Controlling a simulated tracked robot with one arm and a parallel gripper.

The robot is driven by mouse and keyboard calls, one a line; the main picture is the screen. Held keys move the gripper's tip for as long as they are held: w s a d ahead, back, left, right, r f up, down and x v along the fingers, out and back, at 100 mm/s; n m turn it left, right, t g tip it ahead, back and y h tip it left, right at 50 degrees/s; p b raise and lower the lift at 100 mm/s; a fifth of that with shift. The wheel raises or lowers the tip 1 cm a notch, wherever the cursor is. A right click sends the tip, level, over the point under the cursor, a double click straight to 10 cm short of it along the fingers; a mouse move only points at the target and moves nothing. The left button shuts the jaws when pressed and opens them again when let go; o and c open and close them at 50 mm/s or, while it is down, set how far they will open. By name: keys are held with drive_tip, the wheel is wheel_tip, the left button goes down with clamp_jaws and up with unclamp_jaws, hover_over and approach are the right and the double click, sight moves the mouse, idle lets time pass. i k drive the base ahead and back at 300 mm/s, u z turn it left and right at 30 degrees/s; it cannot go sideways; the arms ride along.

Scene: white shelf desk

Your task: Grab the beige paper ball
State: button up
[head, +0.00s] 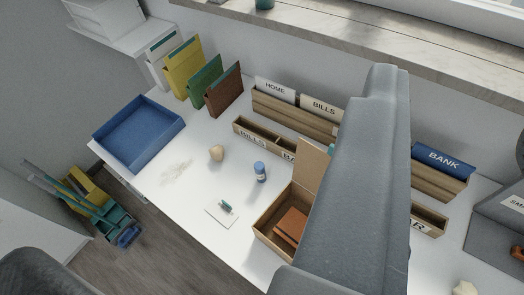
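A beige paper ball (217,153) lies on the white desk (190,205), left of the middle of the head view. It is fully visible, and nothing touches it from above. A second pale, crumpled-looking lump (464,288) is partly cut off at the bottom right edge. My gripper's fingers do not show. A large grey link, apparently of my arm, crosses the right half of the view and hides part of the desk.
A blue tray (137,160) stands at the desk's left end. A blue-capped bottle (260,172), a white note (221,215) and an open wooden box (270,232) are nearby. Wooden organizers (292,113) line the back. A pale smear (177,172) lies left of the ball.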

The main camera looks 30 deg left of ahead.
sight(217, 152)
drive_tip(key=z, duration=2.2)
drive_tip(key=k, duration=2.15)
drive_tip(key=u, duration=1.85)
drive_tip(key=i, duration=1)
drive_tip(key=z, duration=0.05)
